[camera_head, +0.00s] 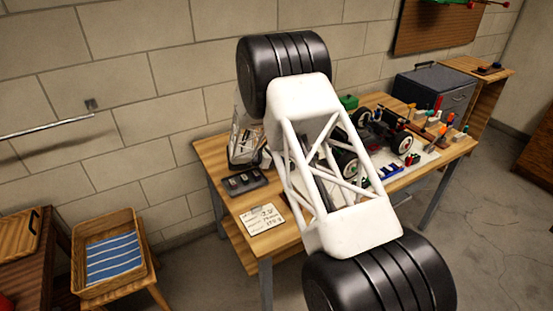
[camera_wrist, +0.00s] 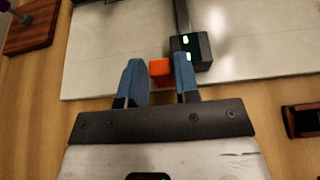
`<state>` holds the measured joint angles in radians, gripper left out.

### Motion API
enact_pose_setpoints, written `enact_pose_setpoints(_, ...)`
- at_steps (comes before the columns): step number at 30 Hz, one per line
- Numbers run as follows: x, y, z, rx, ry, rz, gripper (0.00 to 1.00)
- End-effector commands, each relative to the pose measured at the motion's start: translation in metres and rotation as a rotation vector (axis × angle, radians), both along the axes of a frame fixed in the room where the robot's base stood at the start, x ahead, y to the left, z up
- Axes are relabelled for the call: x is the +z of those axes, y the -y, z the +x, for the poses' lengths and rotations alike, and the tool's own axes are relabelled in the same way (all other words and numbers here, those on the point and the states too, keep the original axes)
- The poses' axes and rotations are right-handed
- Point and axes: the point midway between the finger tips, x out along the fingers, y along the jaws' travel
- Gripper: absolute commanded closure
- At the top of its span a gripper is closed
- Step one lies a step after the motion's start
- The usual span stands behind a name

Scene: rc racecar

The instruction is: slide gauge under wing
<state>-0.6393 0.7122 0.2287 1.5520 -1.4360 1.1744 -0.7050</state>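In the wrist view, my gripper (camera_wrist: 160,72) has two blue fingers with a small orange block (camera_wrist: 161,70) between their tips. The block fills the gap and appears to touch both fingers. A dark box (camera_wrist: 191,50) with small green lights sits just beyond the right fingertip, with a dark bar running up from it. I cannot tell whether the orange block or the dark box belongs to the gauge. In the head view, the RC car (camera_head: 385,130) stands on the workbench, partly behind my white arm. My gripper is hidden there, and I cannot make out the wing clearly.
A pale board (camera_wrist: 110,45) lies under the gripper area on the wooden bench (camera_head: 235,198). A dark scale-like device (camera_head: 245,181) and a written card (camera_head: 262,218) lie at its left. Bottles and small parts (camera_head: 440,130) crowd the right, before a grey toolbox (camera_head: 455,100).

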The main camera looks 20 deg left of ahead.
Motion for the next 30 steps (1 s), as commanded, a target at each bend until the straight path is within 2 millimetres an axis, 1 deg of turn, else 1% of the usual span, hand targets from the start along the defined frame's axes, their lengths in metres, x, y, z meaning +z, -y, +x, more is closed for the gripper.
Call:
enact_pose_setpoints(1, 0.0, 0.0, 0.0, 0.0, 0.0, 0.0, 0.79)
enact_pose_setpoints(5, 0.0, 0.0, 0.0, 0.0, 0.0, 0.0, 0.99)
enact_pose_setpoints(6, 0.0, 0.0, 0.0, 0.0, 0.0, 0.0, 1.0)
enact_pose_setpoints(13, 0.0, 0.003, 0.003, -0.001, 0.0, 0.0, 1.0)
enact_pose_setpoints(21, 0.0, 0.023, 0.023, -0.001, 0.0, 0.001, 1.0)
enact_pose_setpoints(30, 0.0, 0.025, 0.025, -0.001, 0.0, 0.0, 1.0)
